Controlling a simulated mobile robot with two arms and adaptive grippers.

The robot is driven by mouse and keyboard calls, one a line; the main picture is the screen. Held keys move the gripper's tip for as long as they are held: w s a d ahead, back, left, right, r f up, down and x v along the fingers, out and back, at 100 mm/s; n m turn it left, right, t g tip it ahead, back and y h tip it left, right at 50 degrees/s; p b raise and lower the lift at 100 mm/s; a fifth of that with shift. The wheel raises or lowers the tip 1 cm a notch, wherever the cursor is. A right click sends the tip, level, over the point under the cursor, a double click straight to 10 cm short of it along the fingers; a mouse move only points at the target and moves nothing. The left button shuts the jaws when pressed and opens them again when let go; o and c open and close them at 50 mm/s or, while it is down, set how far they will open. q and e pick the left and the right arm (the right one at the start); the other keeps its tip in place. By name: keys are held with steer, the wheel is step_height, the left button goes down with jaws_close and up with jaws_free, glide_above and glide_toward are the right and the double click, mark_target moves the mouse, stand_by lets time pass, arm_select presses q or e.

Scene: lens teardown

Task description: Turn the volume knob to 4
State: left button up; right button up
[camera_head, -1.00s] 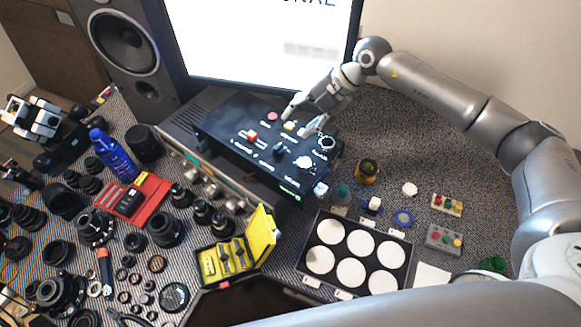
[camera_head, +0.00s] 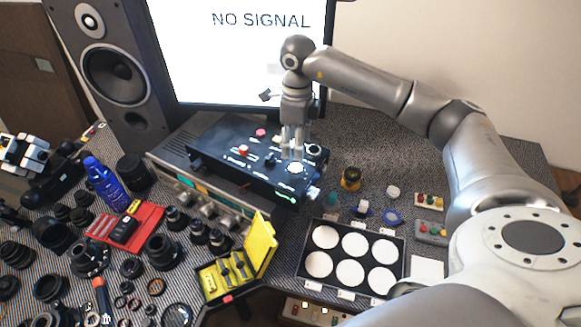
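The black control box (camera_head: 235,155) stands at the centre below the monitor, its top carrying buttons, switches and knobs. On its right part is a round dial with a white face (camera_head: 295,169), and beyond it a dark round knob (camera_head: 314,151). The labels are too small to read, so I cannot tell which is the volume knob or its setting. My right gripper (camera_head: 292,154) points straight down over the right part of the box, just behind the white dial. Its fingers are close together and hide part of the panel; contact is unclear.
A monitor (camera_head: 240,50) reading NO SIGNAL stands behind, with a speaker (camera_head: 110,75) at left. A grey device (camera_head: 165,160) lies beside the box. Lens parts, a red tray (camera_head: 150,214), a yellow case (camera_head: 262,240) and a tray of white discs (camera_head: 298,268) crowd the front.

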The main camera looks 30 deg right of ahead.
mark_target(296, 167)
step_height(296, 167, down, 3)
steer(key=shift+d+f+p, duration=0.1)
steer(key=shift+f+p, duration=0.1)
steer(key=shift+p, duration=0.4)
step_height(296, 167, down, 5)
steer(key=shift+r+p, duration=0.1)
steer(key=shift+p, duration=0.65)
steer(key=shift+f, duration=0.45)
arm_select(q)
steer(key=r, duration=0.3)
steer(key=shift+s+r, duration=0.1)
steer(key=shift+s, duration=0.25)
arm_select(e)
steer(key=shift+c, duration=0.5)
steer(key=c, duration=0.9)
arm_select(q)
steer(key=shift+w, duration=0.1)
arm_select(e)
steer(key=shift+c, duration=0.2)
